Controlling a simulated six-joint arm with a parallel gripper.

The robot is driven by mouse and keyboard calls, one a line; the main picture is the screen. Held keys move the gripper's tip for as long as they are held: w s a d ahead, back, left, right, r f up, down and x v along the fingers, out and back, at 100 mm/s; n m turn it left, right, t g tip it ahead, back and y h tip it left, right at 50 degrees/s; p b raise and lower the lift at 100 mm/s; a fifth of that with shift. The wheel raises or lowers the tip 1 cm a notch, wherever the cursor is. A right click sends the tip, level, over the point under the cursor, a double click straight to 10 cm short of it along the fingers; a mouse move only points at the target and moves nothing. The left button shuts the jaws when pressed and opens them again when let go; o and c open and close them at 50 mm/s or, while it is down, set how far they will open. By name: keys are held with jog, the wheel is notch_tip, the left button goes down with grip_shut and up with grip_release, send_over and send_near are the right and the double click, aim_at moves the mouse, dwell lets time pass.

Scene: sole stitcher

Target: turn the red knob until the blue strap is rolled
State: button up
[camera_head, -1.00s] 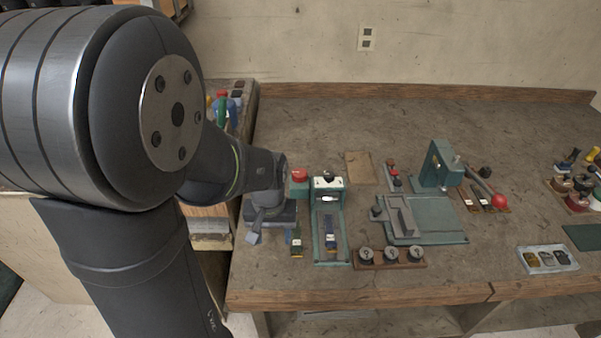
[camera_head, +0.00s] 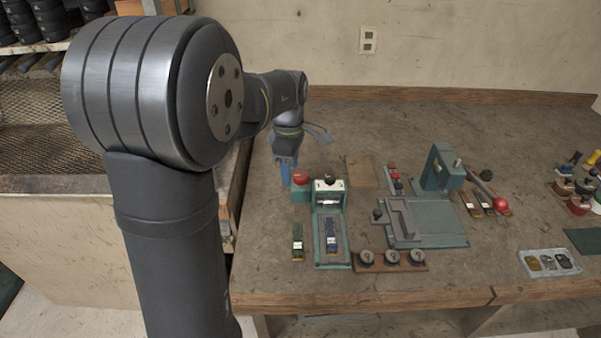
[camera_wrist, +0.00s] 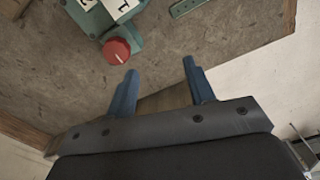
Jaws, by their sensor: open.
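The red knob (camera_head: 300,177) sits on the left side of a small teal device (camera_head: 333,262) with a white-topped head (camera_head: 329,185). The knob also shows at upper left in the wrist view (camera_wrist: 117,50). A blue strap (camera_head: 331,232) lies flat and lengthwise along the device's bed. My gripper (camera_head: 286,178) hangs just left of the knob. In the wrist view, its two blue fingers (camera_wrist: 160,68) are spread apart with nothing between them. The knob lies beyond the left fingertip, apart from it.
A green strap (camera_head: 298,242) lies left of the device. A wooden block with several dark round pieces (camera_head: 391,261) is at its front right. A larger teal press (camera_head: 436,168) with a red-balled lever stands further right. The bench behind the device is mostly clear.

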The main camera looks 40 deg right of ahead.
aim_at(301, 175)
jog(key=w+d+r+n, duration=0.3)
jog(key=d+r+n, duration=0.5)
jog(key=n, duration=0.4)
jog(key=f, duration=1.1)
jog(key=a+f, duration=0.1)
jog(key=f, duration=0.4)
jog(key=shift+a+f, duration=0.1)
jog(key=shift+f, duration=0.1)
jog(key=c, duration=0.7)
